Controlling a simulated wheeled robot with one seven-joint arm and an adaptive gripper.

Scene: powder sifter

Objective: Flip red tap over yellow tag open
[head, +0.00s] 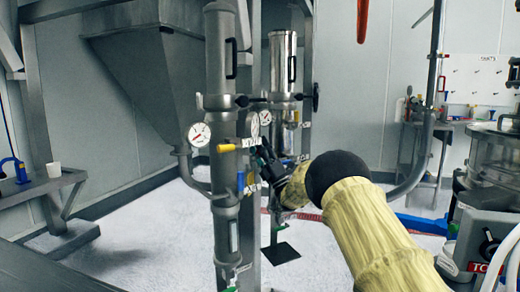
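I see nothing held.
The front cylinder (222,78) carries a gauge (199,134) and a blue handle (240,182). A second cylinder (283,62) stands behind. A grey hopper (140,60) is at left. A red object (362,18) hangs at top. A machine (488,215) is at right.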

